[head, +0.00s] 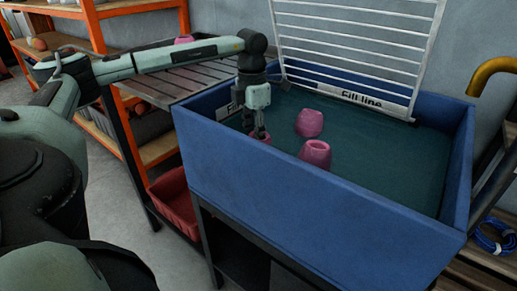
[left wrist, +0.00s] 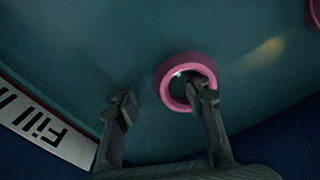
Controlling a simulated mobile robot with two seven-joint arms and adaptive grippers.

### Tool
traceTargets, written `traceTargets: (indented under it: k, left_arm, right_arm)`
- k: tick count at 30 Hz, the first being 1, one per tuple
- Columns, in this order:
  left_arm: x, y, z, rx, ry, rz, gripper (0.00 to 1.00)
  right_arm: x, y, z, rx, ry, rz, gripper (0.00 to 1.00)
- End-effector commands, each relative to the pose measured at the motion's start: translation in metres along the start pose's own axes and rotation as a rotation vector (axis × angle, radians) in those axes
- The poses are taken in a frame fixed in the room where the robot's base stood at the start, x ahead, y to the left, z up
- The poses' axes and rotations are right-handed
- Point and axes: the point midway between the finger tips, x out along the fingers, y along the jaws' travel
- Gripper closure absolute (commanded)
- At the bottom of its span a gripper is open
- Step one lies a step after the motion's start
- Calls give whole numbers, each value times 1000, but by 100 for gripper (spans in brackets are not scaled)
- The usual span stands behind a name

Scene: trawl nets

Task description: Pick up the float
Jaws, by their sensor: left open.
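Three pink floats are in the blue tub of dark green water. One float (head: 310,123) is near the middle, and a second float (head: 315,152) is nearer the front wall. A third float (head: 266,139) is mostly hidden behind my left gripper (head: 260,134), which points down inside the tub's left part. In the left wrist view, my left gripper (left wrist: 165,97) is open and empty. A pink ring-shaped float (left wrist: 163,82) lies by its right finger, which overlaps the ring's opening; I cannot tell if they touch. My right gripper is not in view.
The blue tub's front wall (head: 320,210) stands high around the water. A white rack (head: 350,50) rises at the back. A slatted table (head: 190,80) with another pink thing (head: 184,39) stands behind left. A red bin (head: 175,200) sits below.

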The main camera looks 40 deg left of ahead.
Motion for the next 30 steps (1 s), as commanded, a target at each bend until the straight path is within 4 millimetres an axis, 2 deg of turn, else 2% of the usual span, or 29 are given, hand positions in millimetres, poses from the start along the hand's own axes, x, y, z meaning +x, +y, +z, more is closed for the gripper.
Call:
traceTargets:
  k: [2,11,23,26,30]
  left_arm:
    - [0,0,0,0,0,0,62]
    - [0,0,0,0,-1,0,100]
    - [-3,0,1,0,-2,0,100]
    - [-14,0,2,0,-5,1,100]
    - [-41,-1,2,1,-6,1,100]
  right_arm:
    - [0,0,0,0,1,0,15]
    - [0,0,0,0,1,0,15]
    - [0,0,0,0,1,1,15]
    - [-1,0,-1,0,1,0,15]
    - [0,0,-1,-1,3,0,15]
